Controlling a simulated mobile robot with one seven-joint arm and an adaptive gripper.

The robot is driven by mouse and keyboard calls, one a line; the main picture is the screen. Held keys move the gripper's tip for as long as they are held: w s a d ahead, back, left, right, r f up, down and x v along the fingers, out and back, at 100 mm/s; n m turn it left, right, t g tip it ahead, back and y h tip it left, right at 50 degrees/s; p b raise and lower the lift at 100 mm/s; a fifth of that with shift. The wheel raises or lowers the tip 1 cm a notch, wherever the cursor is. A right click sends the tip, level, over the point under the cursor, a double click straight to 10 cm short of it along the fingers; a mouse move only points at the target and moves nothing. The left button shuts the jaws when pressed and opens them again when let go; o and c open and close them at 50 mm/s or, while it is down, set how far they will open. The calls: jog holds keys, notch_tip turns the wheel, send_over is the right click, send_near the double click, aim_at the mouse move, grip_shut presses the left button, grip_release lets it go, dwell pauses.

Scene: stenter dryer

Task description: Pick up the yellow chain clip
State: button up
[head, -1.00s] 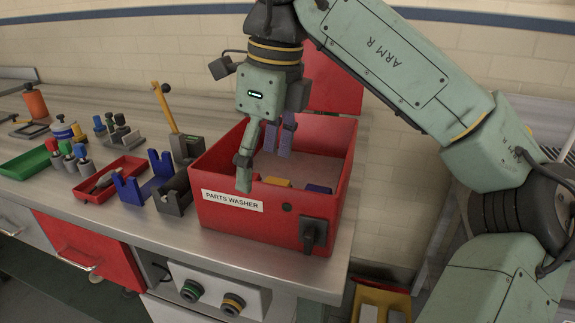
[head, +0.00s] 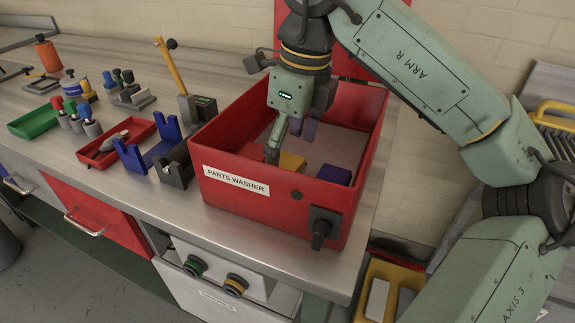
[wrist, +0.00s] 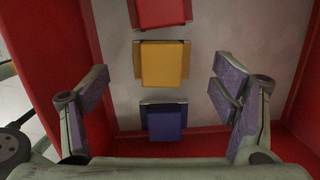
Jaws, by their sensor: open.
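The yellow chain clip (wrist: 165,65) lies on the floor of the red parts washer (head: 238,186), between a red clip (wrist: 160,12) and a blue clip (wrist: 163,122) in the wrist view. In the head view the yellow clip (head: 291,162) shows partly, close to my gripper's near finger, with the blue clip (head: 334,174) to its right. My gripper (wrist: 162,95) is open and empty, pointing down inside the washer. Its fingers stand left and right of the clip row, apart from the clips.
The washer's red walls surround my gripper closely, and its raised lid (head: 340,40) stands behind. Left on the bench are a blue stand (head: 150,155), a black block (head: 173,168), a red tray (head: 117,142) and a green tray (head: 36,121).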

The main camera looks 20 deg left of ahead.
aim_at(287, 161)
jog(key=shift+w+a+f, duration=0.1)
jog(key=shift+f, duration=0.8)
jog(key=shift+w+a+f, duration=0.1)
jog(key=shift+f, duration=0.8)
jog(key=shift+c, duration=0.6)
jog(key=c, duration=1.3)
